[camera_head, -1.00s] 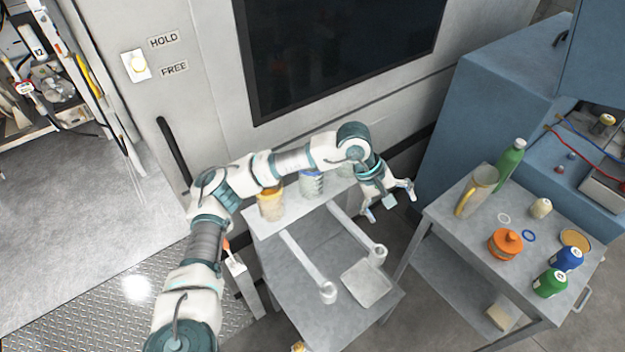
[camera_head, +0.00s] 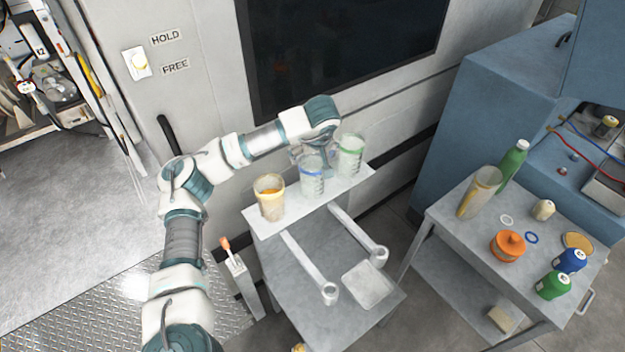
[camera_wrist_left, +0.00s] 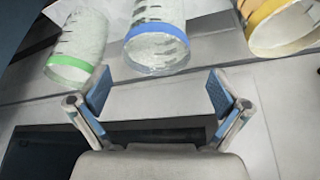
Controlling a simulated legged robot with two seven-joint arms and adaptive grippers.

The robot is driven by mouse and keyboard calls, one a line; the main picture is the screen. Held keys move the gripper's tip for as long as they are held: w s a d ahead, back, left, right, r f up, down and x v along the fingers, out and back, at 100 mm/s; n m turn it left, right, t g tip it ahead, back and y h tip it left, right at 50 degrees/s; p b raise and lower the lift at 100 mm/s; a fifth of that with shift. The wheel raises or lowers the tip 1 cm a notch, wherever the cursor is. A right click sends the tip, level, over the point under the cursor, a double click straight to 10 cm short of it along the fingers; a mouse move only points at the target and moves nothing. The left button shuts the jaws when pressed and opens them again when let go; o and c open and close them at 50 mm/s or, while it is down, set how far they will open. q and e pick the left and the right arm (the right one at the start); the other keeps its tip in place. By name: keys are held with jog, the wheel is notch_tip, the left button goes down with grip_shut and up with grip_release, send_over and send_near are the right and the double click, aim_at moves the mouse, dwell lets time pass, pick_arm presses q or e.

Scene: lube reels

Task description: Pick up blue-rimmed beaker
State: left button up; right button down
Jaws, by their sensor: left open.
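The blue-rimmed beaker (camera_head: 312,178) stands upright on a white shelf (camera_head: 340,192), between a green-rimmed beaker (camera_head: 350,158) and an orange-rimmed beaker (camera_head: 270,200). My left gripper is behind the beakers in the head view, mostly hidden by them. In the left wrist view, the open, empty fingers of my left gripper (camera_wrist_left: 160,98) point toward the blue-rimmed beaker (camera_wrist_left: 158,30). That beaker lies between and beyond the fingertips, apart from them. The green-rimmed beaker (camera_wrist_left: 75,45) is to its left and the orange-rimmed one (camera_wrist_left: 280,25) to its right. My right gripper is not in view.
The grey machine wall (camera_head: 210,60) with a dark window is close behind the shelf. Two arms with ring ends extend forward below the shelf. A grey cart (camera_head: 470,235) at right holds bottles, an orange pot (camera_head: 508,246) and a tall jug (camera_head: 480,192).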

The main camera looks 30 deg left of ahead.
aim_at(312, 163)
pick_arm(q)
jog(key=x, duration=0.6)
jog(key=shift+w, duration=0.25)
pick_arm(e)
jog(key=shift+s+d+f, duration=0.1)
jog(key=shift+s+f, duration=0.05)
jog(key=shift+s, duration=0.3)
pick_arm(q)
jog(key=shift+d, duration=0.1)
jog(key=c, duration=1.5)
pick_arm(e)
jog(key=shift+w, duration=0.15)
pick_arm(q)
jog(key=shift+o, duration=0.2)
